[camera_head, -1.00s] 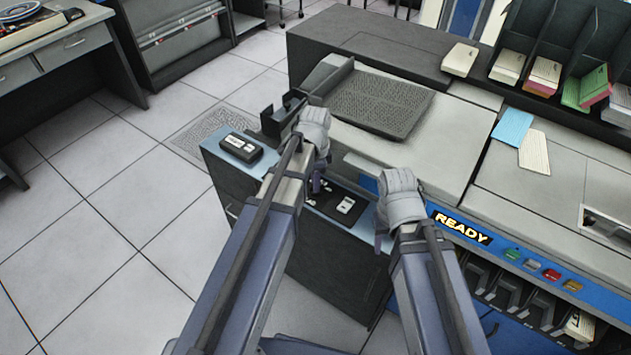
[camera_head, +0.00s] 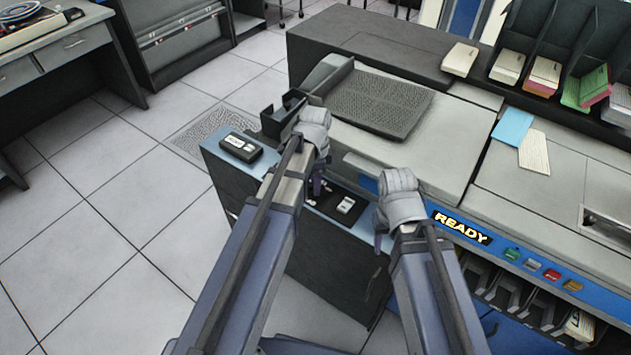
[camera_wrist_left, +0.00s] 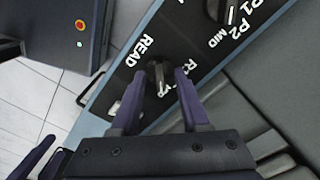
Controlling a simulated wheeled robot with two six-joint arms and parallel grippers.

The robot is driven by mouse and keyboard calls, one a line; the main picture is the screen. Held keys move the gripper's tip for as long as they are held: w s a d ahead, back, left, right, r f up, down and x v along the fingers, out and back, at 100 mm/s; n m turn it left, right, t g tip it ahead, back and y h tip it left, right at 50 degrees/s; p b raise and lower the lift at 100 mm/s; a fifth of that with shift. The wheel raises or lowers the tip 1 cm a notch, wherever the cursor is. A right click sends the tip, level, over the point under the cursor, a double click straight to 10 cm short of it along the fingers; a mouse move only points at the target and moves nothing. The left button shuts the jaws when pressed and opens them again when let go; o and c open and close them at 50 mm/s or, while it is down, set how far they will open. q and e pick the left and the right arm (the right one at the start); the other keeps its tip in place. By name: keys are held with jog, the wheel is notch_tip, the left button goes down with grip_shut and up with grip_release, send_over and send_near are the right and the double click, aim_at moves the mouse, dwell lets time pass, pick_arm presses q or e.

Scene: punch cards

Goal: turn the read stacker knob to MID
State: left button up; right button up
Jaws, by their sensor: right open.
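The read stacker knob (camera_wrist_left: 158,72) is dark with a light pointer bar, beside the READ lettering on the black panel in the left wrist view. My left gripper (camera_wrist_left: 161,80) is open, with one finger on each side of the knob. The lettering right of the knob is mostly hidden by a finger, so I cannot tell which mark the pointer meets. In the head view my left gripper (camera_head: 314,185) is over the panel, and the arm hides the knob. My right gripper (camera_head: 379,238) is at the blue front edge of the machine, with its fingers barely visible.
A second knob (camera_wrist_left: 218,8) with P1, P2 and MID marks sits farther up the panel. A small black box (camera_head: 241,147) lies on the cabinet's left end. A READY sign (camera_head: 461,226) and colored buttons line the machine front. Open floor lies to the left.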

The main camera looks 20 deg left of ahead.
pick_arm(q)
notch_tip(320, 180, up, 8)
jog(key=p, duration=0.8)
jog(key=shift+f, duration=0.15)
jog(key=shift+s+d, duration=0.2)
jog(key=shift+s, duration=0.05)
jog(key=s+d+n+y, duration=0.1)
jog(key=s+d+n, duration=0.8)
jog(key=s, duration=0.5)
jog(key=shift+s+d, duration=0.25)
jog(key=shift+d, duration=0.25)
